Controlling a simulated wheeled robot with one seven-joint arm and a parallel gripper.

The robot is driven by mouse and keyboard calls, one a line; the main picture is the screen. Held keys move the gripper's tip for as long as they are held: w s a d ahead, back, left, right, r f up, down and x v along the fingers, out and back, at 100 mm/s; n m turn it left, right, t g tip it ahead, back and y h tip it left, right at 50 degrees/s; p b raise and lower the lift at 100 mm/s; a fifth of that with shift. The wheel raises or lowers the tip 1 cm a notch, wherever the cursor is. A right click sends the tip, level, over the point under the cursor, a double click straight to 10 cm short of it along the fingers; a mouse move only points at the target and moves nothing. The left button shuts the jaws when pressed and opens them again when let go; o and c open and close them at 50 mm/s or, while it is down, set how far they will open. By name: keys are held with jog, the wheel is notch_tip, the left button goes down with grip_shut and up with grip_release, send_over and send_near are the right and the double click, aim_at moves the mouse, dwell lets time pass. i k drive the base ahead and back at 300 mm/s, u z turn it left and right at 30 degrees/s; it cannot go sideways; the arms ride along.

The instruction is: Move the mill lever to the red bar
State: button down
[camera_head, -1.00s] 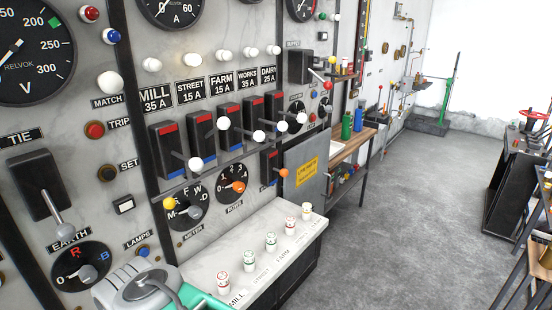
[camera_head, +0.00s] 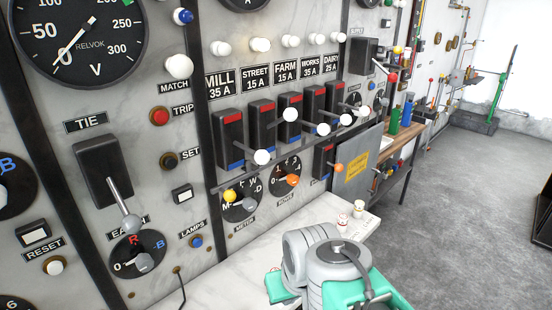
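The mill lever (camera_head: 262,157) is a thin rod with a white knob, standing out from a black switch block (camera_head: 228,135) under the MILL 35 A label. The block has a red bar (camera_head: 228,118) at its top and a blue bar (camera_head: 236,164) at its bottom. The knob is low, near the blue bar's height. The street lever's knob (camera_head: 290,115), to its right, sits higher. Grey and teal links of my arm show at the bottom, in front of the bench. My gripper cannot be made out in the view.
Similar switches for farm, works and dairy stand to the right. A yellow knob (camera_head: 229,196) and an orange knob (camera_head: 293,180) stick out below. A white bench (camera_head: 240,272) with small bottle-like posts (camera_head: 358,208) runs under the panel.

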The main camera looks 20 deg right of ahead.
aim_at(261, 157)
jog(key=z, duration=0.4)
jog(key=k, duration=1)
jog(key=u, duration=0.75)
jog(key=i, duration=0.8)
jog(key=u, duration=0.5)
